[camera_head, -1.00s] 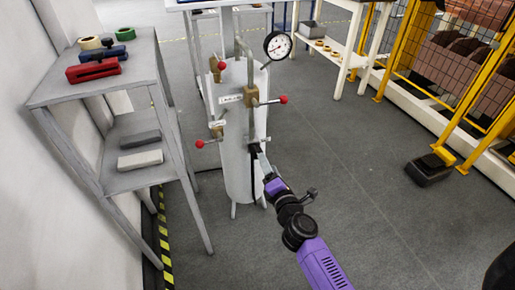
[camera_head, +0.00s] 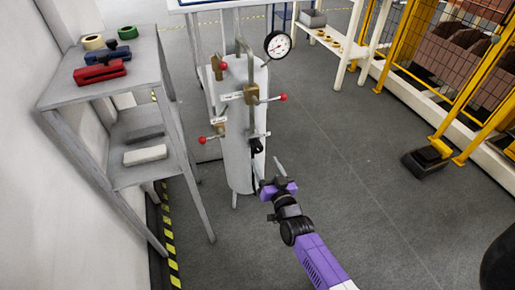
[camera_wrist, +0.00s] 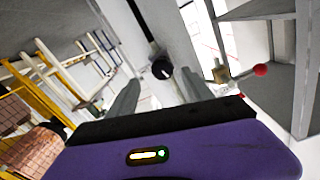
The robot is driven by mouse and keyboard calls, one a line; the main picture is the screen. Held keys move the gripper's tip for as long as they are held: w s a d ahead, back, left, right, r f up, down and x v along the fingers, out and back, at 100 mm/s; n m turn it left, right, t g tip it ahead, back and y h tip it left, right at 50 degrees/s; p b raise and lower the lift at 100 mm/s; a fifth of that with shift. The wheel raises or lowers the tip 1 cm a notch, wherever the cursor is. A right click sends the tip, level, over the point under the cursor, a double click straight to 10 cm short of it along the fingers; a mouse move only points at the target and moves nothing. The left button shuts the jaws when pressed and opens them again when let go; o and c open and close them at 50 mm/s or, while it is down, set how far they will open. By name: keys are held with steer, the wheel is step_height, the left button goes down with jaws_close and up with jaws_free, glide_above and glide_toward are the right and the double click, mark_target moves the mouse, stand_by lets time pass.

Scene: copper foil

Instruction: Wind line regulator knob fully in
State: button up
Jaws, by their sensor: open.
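A pale upright cylinder (camera_head: 240,165) stands on the floor, with brass valves and levers with red ball ends on it. In the wrist view a round black knob (camera_wrist: 162,69) with a light mark on its face sits on the cylinder, between and beyond my fingertips. In the head view a small dark fitting (camera_head: 256,146) on the cylinder's right side seems to be this knob; its outline is unclear. My gripper (camera_head: 267,168) is open and empty, low in front of the cylinder. Its two fingers (camera_wrist: 158,82) are spread and appear apart from the knob.
A pressure gauge (camera_head: 277,44) tops the cylinder. A red-ended lever (camera_head: 283,97) sticks out right above my gripper. A grey shelf (camera_head: 60,95) with tools stands left. A yellow fence (camera_head: 400,45) runs at right.

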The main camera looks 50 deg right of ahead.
mark_target(258, 151)
steer(key=w+d+n, duration=0.1)
steer(key=w, duration=0.1)
steer(key=w+d+n+b, duration=0.1)
steer(key=w, duration=0.1)
steer(key=w+d+n, duration=0.2)
steer(key=shift+w+d+b, duration=0.1)
steer(key=shift+w+b, duration=0.2)
steer(key=shift+b, duration=0.05)
steer(key=shift+r, duration=0.1)
steer(key=shift+c, duration=0.5)
jaws_close()
steer(key=shift+m+b, duration=0.45)
steer(key=shift+m, duration=1.25)
